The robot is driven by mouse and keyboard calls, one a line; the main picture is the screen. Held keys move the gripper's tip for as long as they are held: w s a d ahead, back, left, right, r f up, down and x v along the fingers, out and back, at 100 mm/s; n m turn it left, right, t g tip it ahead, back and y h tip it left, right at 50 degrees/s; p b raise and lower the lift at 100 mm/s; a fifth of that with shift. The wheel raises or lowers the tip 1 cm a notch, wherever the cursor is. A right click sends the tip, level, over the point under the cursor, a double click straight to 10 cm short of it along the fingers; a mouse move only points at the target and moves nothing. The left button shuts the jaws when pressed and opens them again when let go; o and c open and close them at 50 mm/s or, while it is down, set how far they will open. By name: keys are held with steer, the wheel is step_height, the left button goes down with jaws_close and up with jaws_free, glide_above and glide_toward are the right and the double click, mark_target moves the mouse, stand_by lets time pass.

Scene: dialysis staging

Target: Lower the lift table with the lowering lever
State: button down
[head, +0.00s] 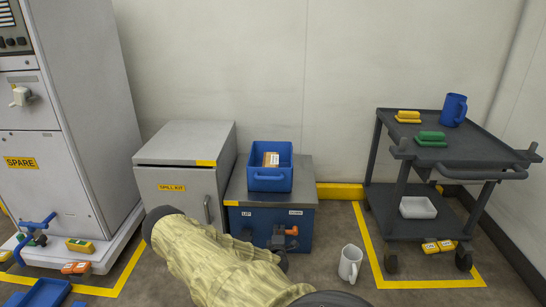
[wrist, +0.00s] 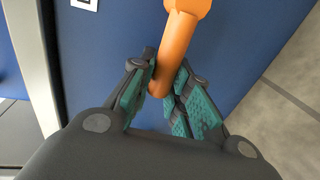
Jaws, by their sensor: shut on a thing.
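The lift table (head: 304,187) is a blue cabinet with a grey top, standing against the back wall. Two small labels show on its front, one on the left and one on the right. The orange lowering lever (head: 292,231) sticks out below the right label. In the wrist view the lever (wrist: 178,45) runs down between the teal-padded fingers of my gripper (wrist: 164,85), which is shut on its lower end. In the head view my gripper (head: 281,248) is small and dark at the front of the table, partly hidden by my sleeved arm.
A grey spill kit cabinet (head: 177,182) is close on the left. A white mug (head: 350,263) stands on the floor to the right. A dark cart (head: 405,221) is further right.

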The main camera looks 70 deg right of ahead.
steer(key=shift+s+f, duration=0.15)
steer(key=shift+s, duration=0.3)
steer(key=c, duration=1.3)
jaws_free()
steer(key=shift+w, duration=0.25)
steer(key=v, duration=1.2)
steer(key=shift+w, duration=0.1)
steer(key=shift+a, duration=0.15)
